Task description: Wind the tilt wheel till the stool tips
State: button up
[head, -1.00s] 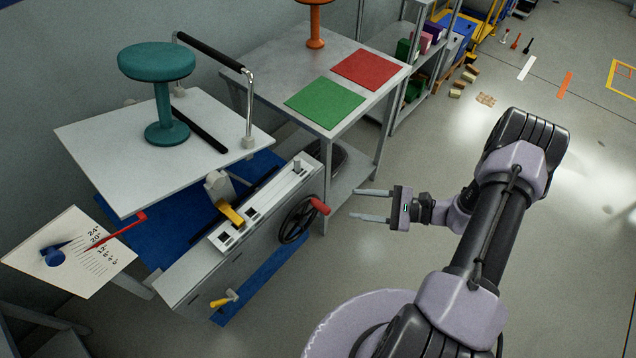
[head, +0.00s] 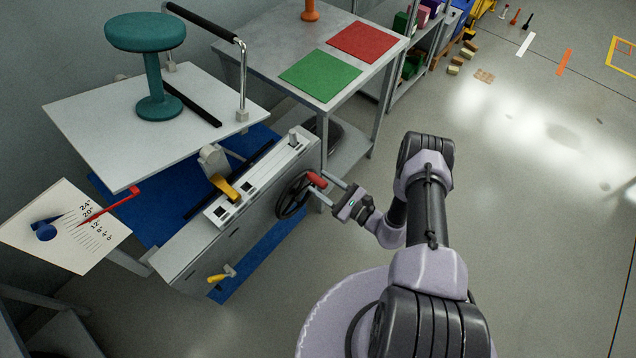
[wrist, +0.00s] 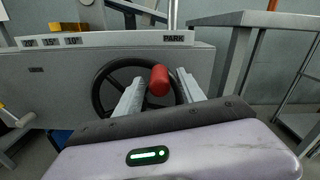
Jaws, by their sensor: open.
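The teal stool (head: 151,70) stands upright on the white tilting board (head: 75,120) in the head view. The tilt wheel (head: 289,197) is black with a red handle (head: 317,180) and sits on the right end of the grey machine. My gripper (head: 322,190) is open at the wheel, its fingers reaching to the red handle. In the wrist view the wheel (wrist: 104,96) is ahead and the red handle (wrist: 159,80) lies between the two fingers (wrist: 158,97). I cannot tell whether they touch it. The red pointer (head: 110,206) lies across the angle scale (head: 75,250), near the upper marks.
A yellow lever (head: 222,186) sits on the slotted rail, with a PARK label (wrist: 174,38) in the wrist view. A yellow-handled crank (head: 220,275) is on the machine's front. A grey table (head: 265,52) with green and red mats stands behind.

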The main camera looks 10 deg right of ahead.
jog(key=shift+x, duration=0.95)
grip_shut()
dwell(0.7)
